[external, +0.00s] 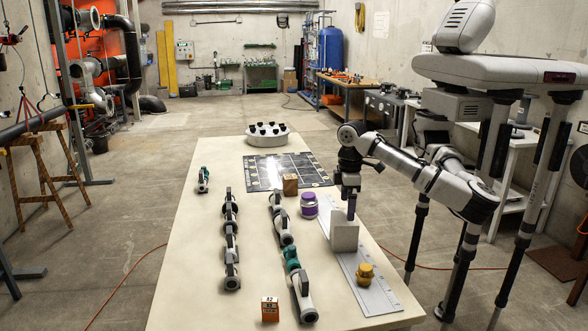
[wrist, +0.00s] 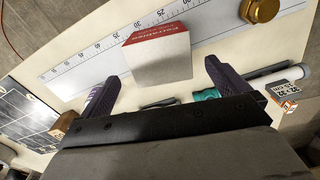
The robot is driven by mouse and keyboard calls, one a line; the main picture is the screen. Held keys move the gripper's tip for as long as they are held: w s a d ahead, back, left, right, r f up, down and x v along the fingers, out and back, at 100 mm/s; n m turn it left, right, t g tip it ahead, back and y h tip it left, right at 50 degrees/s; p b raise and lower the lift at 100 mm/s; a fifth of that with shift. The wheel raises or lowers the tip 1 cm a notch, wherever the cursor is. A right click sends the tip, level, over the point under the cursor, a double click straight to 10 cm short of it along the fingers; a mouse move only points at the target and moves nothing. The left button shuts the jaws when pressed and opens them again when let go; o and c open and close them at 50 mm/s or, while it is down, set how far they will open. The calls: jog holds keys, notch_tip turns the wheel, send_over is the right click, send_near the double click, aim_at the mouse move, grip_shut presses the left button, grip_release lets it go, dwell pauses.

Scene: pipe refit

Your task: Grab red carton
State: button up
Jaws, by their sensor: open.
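The red carton (wrist: 158,58) is a box with a pale side and a red, printed face in the wrist view. In the external view the carton (external: 344,238) stands on the table by the long ruler and shows a whitish side. My gripper (external: 350,206) is directly over it, pointing down, with a purple finger at about the height of its top edge. In the wrist view my gripper (wrist: 160,72) has its two dark purple fingers spread wide, one on each side of the carton. I see no contact, but how deep the fingers reach is unclear.
The ruler (external: 376,291) runs beside the carton, with a brass fitting (external: 365,274) on it. A purple-and-white jar (external: 309,205) and a brown block (external: 290,184) stand to the left. Pipe assemblies (external: 231,240) and an orange box (external: 270,309) lie further left. A black mat (external: 310,168) lies behind.

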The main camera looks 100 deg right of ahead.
aim_at(345, 217)
jog(key=shift+w+d+f+p, duration=0.1)
jog(key=shift+f+p, duration=0.2)
jog(key=shift+f, duration=1.65)
jog(key=shift+w+f+p, duration=0.1)
jog(key=shift+f+p, duration=0.2)
jog(key=shift+f, duration=1.65)
jog(key=c, duration=1)
jog(key=shift+r, duration=0.1)
